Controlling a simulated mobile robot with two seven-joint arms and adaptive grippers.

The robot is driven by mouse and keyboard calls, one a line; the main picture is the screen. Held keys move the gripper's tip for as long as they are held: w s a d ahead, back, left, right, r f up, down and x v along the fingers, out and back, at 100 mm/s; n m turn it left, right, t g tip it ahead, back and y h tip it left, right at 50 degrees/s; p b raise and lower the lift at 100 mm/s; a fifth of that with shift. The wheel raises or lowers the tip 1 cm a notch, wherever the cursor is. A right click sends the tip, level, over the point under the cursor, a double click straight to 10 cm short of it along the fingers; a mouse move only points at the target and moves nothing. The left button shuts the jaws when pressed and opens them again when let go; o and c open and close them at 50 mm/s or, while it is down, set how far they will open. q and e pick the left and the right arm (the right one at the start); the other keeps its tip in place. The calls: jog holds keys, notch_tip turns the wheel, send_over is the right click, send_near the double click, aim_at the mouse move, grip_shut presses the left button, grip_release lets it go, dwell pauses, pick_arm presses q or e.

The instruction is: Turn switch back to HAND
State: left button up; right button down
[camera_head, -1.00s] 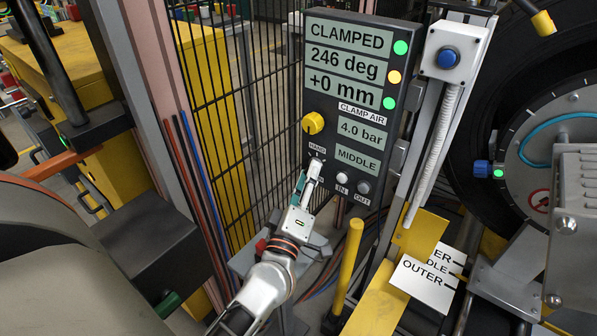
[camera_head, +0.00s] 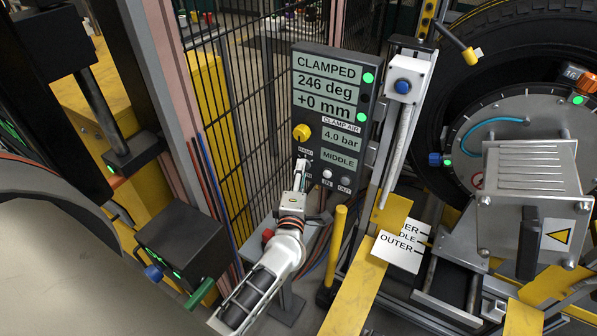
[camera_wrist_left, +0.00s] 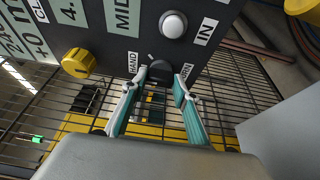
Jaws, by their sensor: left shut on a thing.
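The dark control panel (camera_head: 346,110) reads CLAMPED, 246 deg, +0 mm, 4.0 bar and MIDDLE. The small black selector switch (camera_wrist_left: 157,73) is at the panel's lower edge in the left wrist view. A HAND label (camera_wrist_left: 133,62) is on its left and a second label (camera_wrist_left: 186,73), partly covered by a finger, on its right. My left gripper (camera_head: 302,166) reaches up to it in the head view; in the wrist view its teal-sided fingers (camera_wrist_left: 160,78) are shut on the switch from both sides. I cannot tell exactly where the switch points. My right gripper is not in view.
A yellow knob (camera_head: 301,132) sits just above the switch, and a white push button (camera_wrist_left: 173,24) is close beside it. A box with a blue button (camera_head: 403,87) is right of the panel. Wire mesh fencing (camera_head: 235,110) stands behind; a yellow post (camera_head: 336,245) stands below.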

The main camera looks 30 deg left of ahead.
pick_arm(q)
jog(key=shift+f, duration=0.1)
jog(key=o, duration=1.1)
jog(key=shift+a, duration=0.1)
jog(key=v, duration=1.2)
